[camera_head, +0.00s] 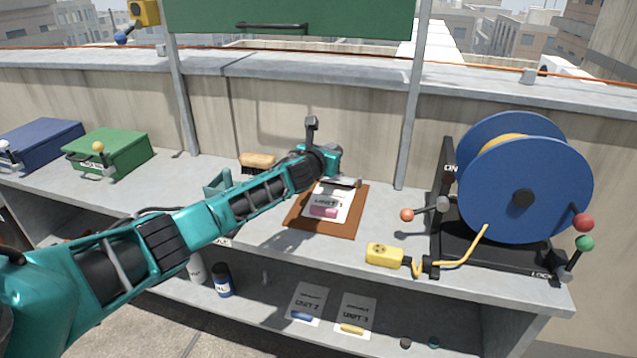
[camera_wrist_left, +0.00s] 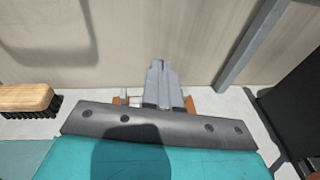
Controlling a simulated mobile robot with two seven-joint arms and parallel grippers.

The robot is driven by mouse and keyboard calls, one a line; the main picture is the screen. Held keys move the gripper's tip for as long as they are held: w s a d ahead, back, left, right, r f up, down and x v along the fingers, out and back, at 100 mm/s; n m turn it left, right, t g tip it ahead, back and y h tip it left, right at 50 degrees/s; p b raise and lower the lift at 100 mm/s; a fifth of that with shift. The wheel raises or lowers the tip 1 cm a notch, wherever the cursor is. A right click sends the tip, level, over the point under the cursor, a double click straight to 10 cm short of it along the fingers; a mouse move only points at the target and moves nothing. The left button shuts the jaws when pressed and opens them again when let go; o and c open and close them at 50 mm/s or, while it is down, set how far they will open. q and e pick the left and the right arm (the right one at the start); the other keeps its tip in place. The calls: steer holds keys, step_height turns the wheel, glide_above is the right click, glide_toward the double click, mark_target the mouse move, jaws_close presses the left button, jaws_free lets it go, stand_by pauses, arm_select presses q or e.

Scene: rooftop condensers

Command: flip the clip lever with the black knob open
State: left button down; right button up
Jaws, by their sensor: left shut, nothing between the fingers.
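A brown clipboard (camera_head: 297,220) lies on the grey bench and holds a white sheet (camera_head: 338,208) marked UNIT 1. A pale metal strip, possibly the clip (camera_head: 346,182), shows at its top edge; I cannot make out a lever with a black knob there. My left gripper (camera_head: 333,163) is over the board's top edge and hides part of it. In the left wrist view, its grey fingers (camera_wrist_left: 158,66) are shut together with nothing between them. Small brown parts of the board show beside them. My right gripper is not in view.
A brush (camera_head: 257,160) lies left of the board. A blue cable reel (camera_head: 545,185) with several coloured knobs stands at right, a yellow box (camera_head: 384,255) before it. Green (camera_head: 115,150) and blue (camera_head: 42,142) boxes stand far left. A grey post (camera_head: 411,110) rises behind.

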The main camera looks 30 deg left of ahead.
arm_select(q)
steer(key=shift+w+a+r, duration=0.2)
steer(key=shift+w+r, duration=0.05)
steer(key=shift+w, duration=0.55)
steer(key=shift+w+a+r, duration=0.15)
steer(key=shift+w+r, duration=0.15)
steer(key=shift+w, duration=0.55)
steer(key=shift+w+a+r, duration=0.2)
steer(key=shift+w+r, duration=0.05)
steer(key=shift+w, duration=0.55)
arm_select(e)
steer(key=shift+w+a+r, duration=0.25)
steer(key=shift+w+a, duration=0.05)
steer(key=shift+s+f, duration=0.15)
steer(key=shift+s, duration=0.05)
